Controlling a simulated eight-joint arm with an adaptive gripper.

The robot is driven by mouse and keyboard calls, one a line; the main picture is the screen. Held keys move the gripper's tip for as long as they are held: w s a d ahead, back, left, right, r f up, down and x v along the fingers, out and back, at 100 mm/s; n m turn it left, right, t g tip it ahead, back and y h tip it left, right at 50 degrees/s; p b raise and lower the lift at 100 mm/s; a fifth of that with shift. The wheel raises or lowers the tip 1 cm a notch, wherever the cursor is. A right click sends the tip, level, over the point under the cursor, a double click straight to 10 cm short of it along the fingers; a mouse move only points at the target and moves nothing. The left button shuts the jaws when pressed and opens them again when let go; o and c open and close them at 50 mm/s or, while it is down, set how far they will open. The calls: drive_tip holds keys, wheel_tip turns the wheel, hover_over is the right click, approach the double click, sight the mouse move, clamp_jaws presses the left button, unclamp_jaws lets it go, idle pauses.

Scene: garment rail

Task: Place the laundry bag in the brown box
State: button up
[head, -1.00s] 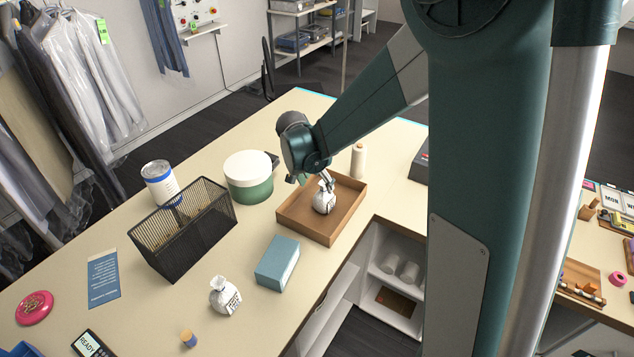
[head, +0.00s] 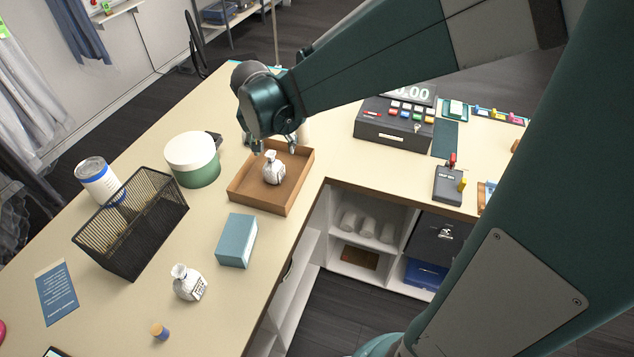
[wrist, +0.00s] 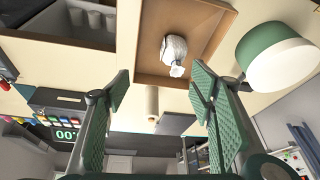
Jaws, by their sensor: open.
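A white laundry bag (head: 273,168) with a tied neck sits inside the shallow brown box (head: 243,203) on the counter. My gripper (head: 274,149) is just above and behind it, apart from the bag. In the wrist view the gripper (wrist: 160,88) has its two green pads spread wide with nothing between them. The bag (wrist: 174,50) shows there in the box (wrist: 205,24), beyond the fingertips. A second white bag (head: 189,283) with dark print stands on the counter, outside the box, in front of the blue block.
A blue block (head: 237,240), a black mesh basket (head: 130,222) and a green tub with a white lid (head: 193,160) stand around the box. A cash register (head: 394,122) is at the right. A small corked item (head: 159,332) stands at the front.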

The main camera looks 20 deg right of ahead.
drive_tip(key=s+d+r+n+t+y, duration=0.1)
drive_tip(key=s+r+n, duration=0.2)
drive_tip(key=s, duration=0.9)
drive_tip(key=s+d+r+n+t+y, duration=0.1)
drive_tip(key=s+r, duration=0.4)
drive_tip(key=s, duration=0.8)
drive_tip(key=shift+s+n+t, duration=0.25)
drive_tip(key=shift+n+t, duration=0.35)
drive_tip(key=shift+n, duration=0.6)
